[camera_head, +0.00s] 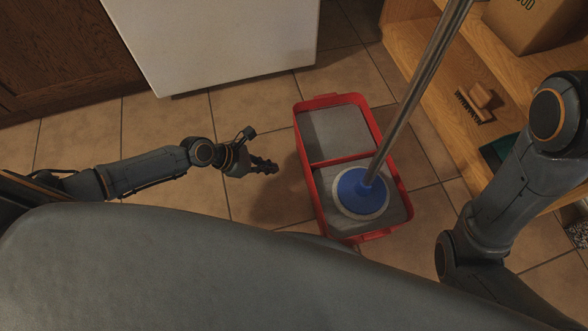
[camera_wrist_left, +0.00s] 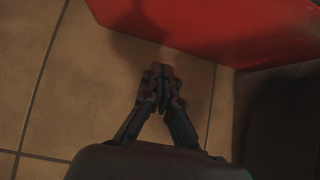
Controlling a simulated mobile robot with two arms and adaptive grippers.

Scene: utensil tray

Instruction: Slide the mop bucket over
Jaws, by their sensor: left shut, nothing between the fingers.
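The mop bucket (camera_head: 307,158) is a red rectangular bucket with two grey-looking compartments, standing on the tiled floor. A mop with a blue and white round head (camera_head: 352,190) rests in its nearer compartment, and its metal handle (camera_head: 420,85) leans up to the right. My left gripper (camera_head: 272,167) is shut and empty, just left of the bucket's left wall with a small gap. In the left wrist view the closed fingers (camera_wrist_left: 162,80) are over the floor tiles, and the red bucket wall (camera_wrist_left: 230,30) is ahead of them. My right arm shows at the right, but its gripper is out of view.
A white cabinet or appliance (camera_head: 215,40) stands behind the bucket, with a dark wooden cabinet (camera_head: 60,50) at left. A wooden shelf (camera_head: 445,70) at right holds a brush (camera_head: 474,103) and a cardboard box (camera_head: 535,22). The floor (camera_head: 150,135) left of the bucket is clear.

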